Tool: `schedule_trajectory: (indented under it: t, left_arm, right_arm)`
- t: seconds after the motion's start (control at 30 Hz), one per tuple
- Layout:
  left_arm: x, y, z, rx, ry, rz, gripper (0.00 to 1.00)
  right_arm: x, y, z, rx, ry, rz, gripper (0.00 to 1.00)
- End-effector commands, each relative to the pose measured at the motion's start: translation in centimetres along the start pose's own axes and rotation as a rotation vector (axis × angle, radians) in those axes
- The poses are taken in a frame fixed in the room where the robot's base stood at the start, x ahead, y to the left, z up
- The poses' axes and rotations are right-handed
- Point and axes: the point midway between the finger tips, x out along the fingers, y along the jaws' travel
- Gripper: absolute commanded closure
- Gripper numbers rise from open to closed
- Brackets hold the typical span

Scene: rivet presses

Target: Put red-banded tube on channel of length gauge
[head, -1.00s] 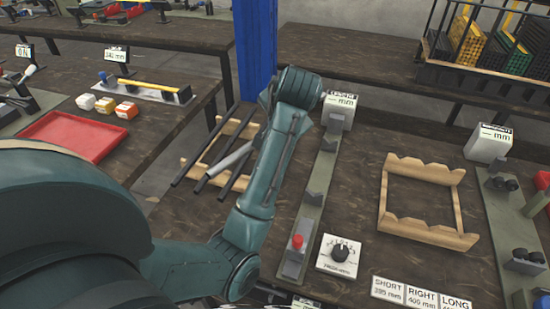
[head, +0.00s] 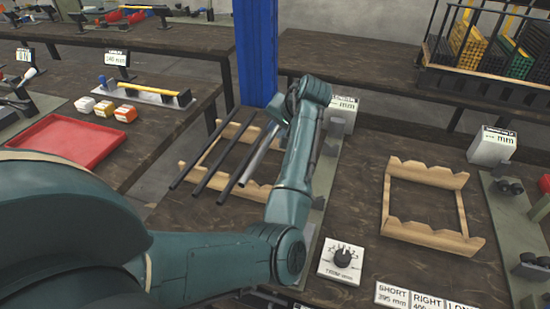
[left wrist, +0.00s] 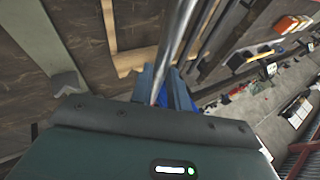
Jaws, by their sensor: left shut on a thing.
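A silver-grey tube (head: 257,160) is held in my left gripper (head: 277,122). It slants over the right side of the wooden rack with black tubes; no red band shows on it. In the left wrist view the tube (left wrist: 177,45) runs between the blue-grey fingers of the gripper (left wrist: 165,85), which are shut on it. The length gauge (head: 333,153) is a green rail with grey blocks and a "mm" display box (head: 345,104), just right of the tube. My arm hides much of the rail. Its channel also shows in the left wrist view (left wrist: 45,40). My right gripper is not in view.
Black tubes (head: 208,155) lie across the left wooden rack (head: 205,153). An empty wooden rack (head: 424,231) stands right of the gauge. A dial box (head: 341,260) and length cards (head: 391,296) are at the front. A second gauge with a display (head: 492,146) stands at right.

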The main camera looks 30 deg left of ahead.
Motion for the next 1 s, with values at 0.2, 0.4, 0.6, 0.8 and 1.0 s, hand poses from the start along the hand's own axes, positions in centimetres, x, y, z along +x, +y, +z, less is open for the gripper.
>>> schedule_trajectory:
  t: [0.2,0.4,0.6,0.8,1.0]
  left_arm:
    - [2.6,1.7,1.0,0.0,0.0,-0.001,1.0]
    - [4.2,2.8,1.6,0.001,-0.001,-0.001,1.0]
    - [6.2,4.0,2.2,0.002,-0.001,-0.001,1.0]
    - [6.8,4.4,2.4,-0.001,0.002,0.0,1.0]
    - [6.9,4.5,2.6,0.001,-0.002,0.002,0.73]
  right_arm:
    - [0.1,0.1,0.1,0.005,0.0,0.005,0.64]
    - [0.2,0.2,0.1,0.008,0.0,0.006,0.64]
    - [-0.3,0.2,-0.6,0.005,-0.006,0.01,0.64]
    - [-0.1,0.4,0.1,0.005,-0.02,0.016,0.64]
    - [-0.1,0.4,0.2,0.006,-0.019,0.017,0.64]
